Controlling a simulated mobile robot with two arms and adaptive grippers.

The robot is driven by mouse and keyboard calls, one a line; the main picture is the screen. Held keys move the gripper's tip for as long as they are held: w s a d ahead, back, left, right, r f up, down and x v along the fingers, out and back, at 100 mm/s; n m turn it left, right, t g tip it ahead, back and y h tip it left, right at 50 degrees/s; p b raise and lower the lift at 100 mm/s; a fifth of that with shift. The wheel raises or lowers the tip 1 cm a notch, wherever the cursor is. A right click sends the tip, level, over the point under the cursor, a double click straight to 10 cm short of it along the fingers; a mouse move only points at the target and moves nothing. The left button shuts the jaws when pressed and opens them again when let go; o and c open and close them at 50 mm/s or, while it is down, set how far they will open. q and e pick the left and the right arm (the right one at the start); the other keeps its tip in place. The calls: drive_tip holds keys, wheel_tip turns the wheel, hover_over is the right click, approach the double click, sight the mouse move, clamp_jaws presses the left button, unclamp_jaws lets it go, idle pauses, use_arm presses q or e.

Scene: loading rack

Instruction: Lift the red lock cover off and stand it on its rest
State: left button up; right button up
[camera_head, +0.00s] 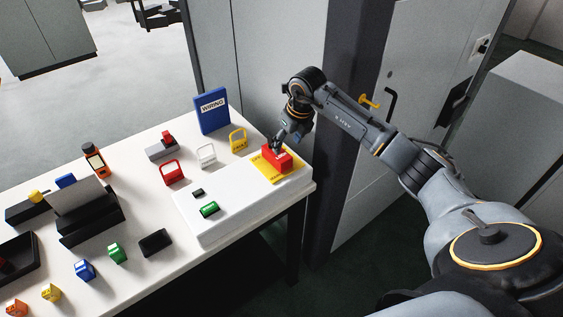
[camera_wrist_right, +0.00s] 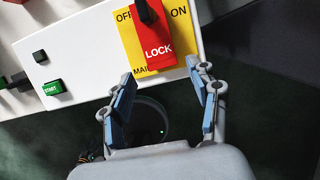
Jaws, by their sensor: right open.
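The red lock cover (camera_head: 277,158) sits on a yellow plate (camera_head: 262,168) at the right end of the white panel (camera_head: 215,215). In the right wrist view the cover (camera_wrist_right: 157,52) reads LOCK, and a black handle (camera_wrist_right: 147,12) stands at its upper end. My right gripper (camera_head: 280,147) is just above the cover in the head view. In the wrist view its fingers (camera_wrist_right: 165,90) are open and empty, below the cover in the picture. My left gripper is not in view. I cannot tell which thing is the cover's rest.
Red, white and yellow padlock-shaped pieces (camera_head: 172,172) stand behind the panel. A blue WIRING binder (camera_head: 212,110) stands at the back. A grey block (camera_head: 161,150) bears a red piece. A green START button (camera_wrist_right: 52,88) is on the panel. Several small items crowd the table's left.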

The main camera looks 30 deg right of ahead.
sight(282, 156)
drive_tip(key=b+x, duration=0.4)
drive_tip(key=x, duration=0.3)
drive_tip(key=shift+w+f+b, duration=0.1)
drive_tip(key=shift+f+b, duration=0.05)
drive_tip(key=shift+b, duration=0.25)
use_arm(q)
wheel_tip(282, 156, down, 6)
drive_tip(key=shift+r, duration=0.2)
use_arm(e)
drive_tip(key=shift+a, duration=0.1)
drive_tip(key=c, duration=1.1)
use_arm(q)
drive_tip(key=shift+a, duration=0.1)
use_arm(e)
drive_tip(key=shift+c, duration=0.2)
use_arm(q)
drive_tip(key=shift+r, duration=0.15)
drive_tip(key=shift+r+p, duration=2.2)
drive_tip(key=shift+p, duration=0.15)
use_arm(e)
drive_tip(key=shift+r, duration=3.85)
